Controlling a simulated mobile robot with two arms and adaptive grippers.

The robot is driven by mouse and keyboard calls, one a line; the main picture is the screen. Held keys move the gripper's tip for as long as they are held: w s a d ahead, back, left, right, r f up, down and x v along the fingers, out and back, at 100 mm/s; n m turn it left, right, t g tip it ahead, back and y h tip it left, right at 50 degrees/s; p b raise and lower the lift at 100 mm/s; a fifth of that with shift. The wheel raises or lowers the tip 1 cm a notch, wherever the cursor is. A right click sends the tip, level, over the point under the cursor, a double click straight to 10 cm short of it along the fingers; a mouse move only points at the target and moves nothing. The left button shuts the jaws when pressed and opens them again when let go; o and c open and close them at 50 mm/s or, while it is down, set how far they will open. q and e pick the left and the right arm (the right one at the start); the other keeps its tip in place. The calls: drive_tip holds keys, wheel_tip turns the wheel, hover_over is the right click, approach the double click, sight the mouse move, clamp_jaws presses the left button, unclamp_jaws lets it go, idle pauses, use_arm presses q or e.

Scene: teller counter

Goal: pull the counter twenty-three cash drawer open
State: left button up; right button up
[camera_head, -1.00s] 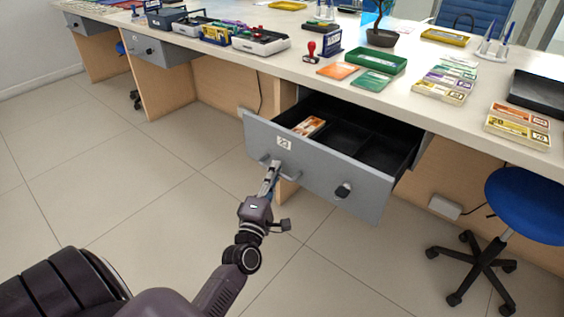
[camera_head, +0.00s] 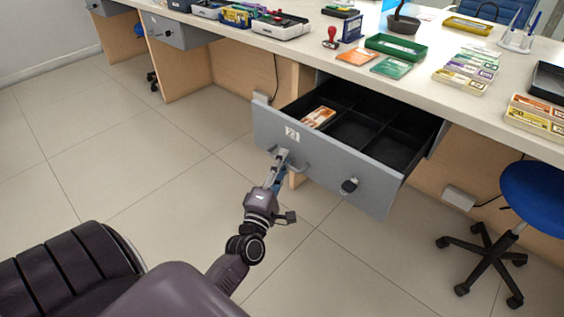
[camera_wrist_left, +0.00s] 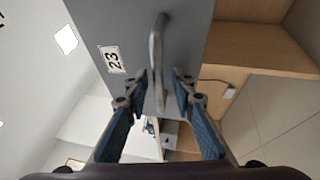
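The grey counter drawer (camera_head: 325,160) marked 23 stands far out from under the counter, with its black compartments showing. Its bar handle (camera_wrist_left: 157,50) is on the front near the number label (camera_head: 292,133). My left gripper (camera_head: 279,160) is at this handle. In the left wrist view, the two fingers of my left gripper (camera_wrist_left: 160,76) stand apart on either side of the handle, with gaps visible. My right gripper is not in view.
Banknote bundles (camera_head: 319,117) lie in the drawer's left compartment. The counter top (camera_head: 420,66) holds trays, cards and a stamp. A blue swivel chair (camera_head: 535,195) stands at the right. The tiled floor (camera_head: 130,150) left of the drawer is clear.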

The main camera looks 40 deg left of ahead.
use_arm(q)
drive_tip(key=v, duration=1.2)
idle(0.6)
